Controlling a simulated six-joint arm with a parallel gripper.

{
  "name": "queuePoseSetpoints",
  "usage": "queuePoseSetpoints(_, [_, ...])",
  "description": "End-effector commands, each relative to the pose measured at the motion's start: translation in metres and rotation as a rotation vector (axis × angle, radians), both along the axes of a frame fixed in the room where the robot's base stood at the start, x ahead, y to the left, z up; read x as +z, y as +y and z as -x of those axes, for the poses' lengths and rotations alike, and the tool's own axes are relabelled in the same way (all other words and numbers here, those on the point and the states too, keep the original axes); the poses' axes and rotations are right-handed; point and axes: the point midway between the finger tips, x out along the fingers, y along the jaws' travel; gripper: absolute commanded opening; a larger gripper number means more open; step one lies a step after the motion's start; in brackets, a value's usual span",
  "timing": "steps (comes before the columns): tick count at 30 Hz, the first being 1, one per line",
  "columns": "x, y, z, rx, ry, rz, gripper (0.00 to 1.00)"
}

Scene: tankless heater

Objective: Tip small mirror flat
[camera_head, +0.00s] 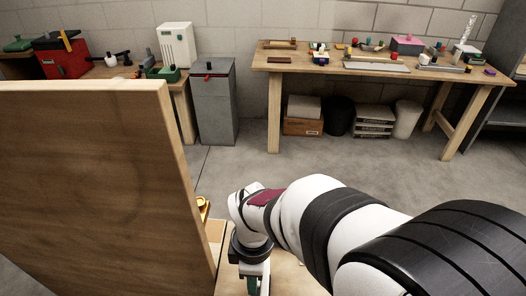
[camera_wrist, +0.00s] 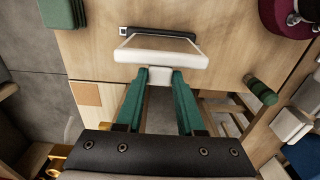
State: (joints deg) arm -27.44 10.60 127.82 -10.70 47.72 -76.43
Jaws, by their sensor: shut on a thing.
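My gripper (camera_wrist: 160,73) has two green fingers, shut on a narrow white part below a wide white-edged piece that appears to be the small mirror (camera_wrist: 160,56). In the wrist view the mirror is at top centre, over a wooden surface (camera_wrist: 225,50). A pale panel narrows away from its thick white near edge toward a dark bar (camera_wrist: 158,31). I cannot tell its exact tilt or whether it touches the wood. In the head view my gripper (camera_head: 254,286) is low at bottom centre, partly cut off, and the mirror cannot be made out.
A tall wooden panel (camera_head: 90,180) stands left of my arm. In the wrist view, a green block (camera_wrist: 62,12), a dark red round thing (camera_wrist: 288,14), a green cylinder (camera_wrist: 260,90) and white blocks (camera_wrist: 290,125) lie around. A cluttered workbench (camera_head: 375,68) stands farther back.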

Motion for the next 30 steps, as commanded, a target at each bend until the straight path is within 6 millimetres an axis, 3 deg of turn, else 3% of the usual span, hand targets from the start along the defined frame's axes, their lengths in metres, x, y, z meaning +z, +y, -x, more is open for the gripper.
queuePoseSetpoints(21, [-0.006, -0.065, -0.001, -0.015, 0.001, -0.475, 0.0])
queuePoseSetpoints(30, [-0.013, -0.08, 0.0, -0.006, 0.0, -0.601, 0.0])
